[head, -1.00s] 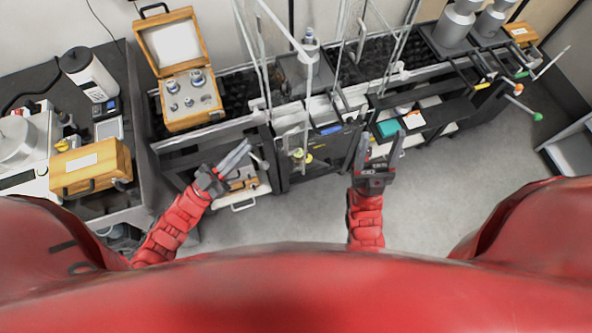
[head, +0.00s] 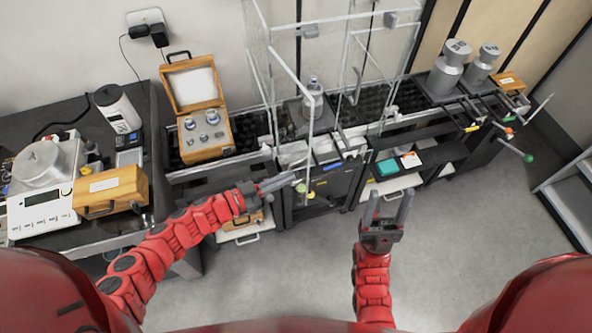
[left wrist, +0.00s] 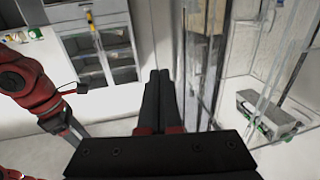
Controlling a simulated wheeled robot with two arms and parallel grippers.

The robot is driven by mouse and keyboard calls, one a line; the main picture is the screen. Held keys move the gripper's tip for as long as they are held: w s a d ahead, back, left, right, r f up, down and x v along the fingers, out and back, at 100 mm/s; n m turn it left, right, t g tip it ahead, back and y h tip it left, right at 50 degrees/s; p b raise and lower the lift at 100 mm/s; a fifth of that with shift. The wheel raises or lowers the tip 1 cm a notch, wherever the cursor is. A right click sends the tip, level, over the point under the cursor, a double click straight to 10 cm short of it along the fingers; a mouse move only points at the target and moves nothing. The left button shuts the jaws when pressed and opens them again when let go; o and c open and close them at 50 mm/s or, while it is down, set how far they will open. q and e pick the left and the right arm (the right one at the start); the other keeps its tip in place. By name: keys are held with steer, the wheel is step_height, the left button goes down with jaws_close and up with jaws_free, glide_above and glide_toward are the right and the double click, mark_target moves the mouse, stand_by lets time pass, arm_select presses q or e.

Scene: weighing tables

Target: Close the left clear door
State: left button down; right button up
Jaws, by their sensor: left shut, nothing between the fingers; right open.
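The left clear door (head: 290,92) is a see-through panel with pale edges on the clear enclosure above the bench. It stands swung out from the enclosure toward me. My left gripper (head: 290,177) is shut and empty, its fingertips close to the lower front edge of this door. I cannot tell whether they touch it. In the left wrist view the shut fingers (left wrist: 157,92) point ahead, with clear panels (left wrist: 208,62) just to their right. My right gripper (head: 390,195) is open and empty, in front of the bench and away from the door.
An open wooden weight box (head: 208,142) stands left of the enclosure. A closed wooden case (head: 112,190) and a balance (head: 42,203) are further left. Metal cylinder weights (head: 446,72) stand at the right. The floor (head: 330,255) before the bench is clear.

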mark_target(306, 169)
arm_select(q)
steer(key=p+x, duration=0.1)
steer(key=x, duration=0.1)
steer(key=shift+w+d+r, duration=0.1)
steer(key=shift+w+d, duration=0.1)
steer(key=shift+d, duration=0.05)
steer(key=shift+w+d, duration=0.2)
steer(key=shift+d, duration=0.25)
steer(key=shift+d+f, duration=0.1)
steer(key=shift+f, duration=0.1)
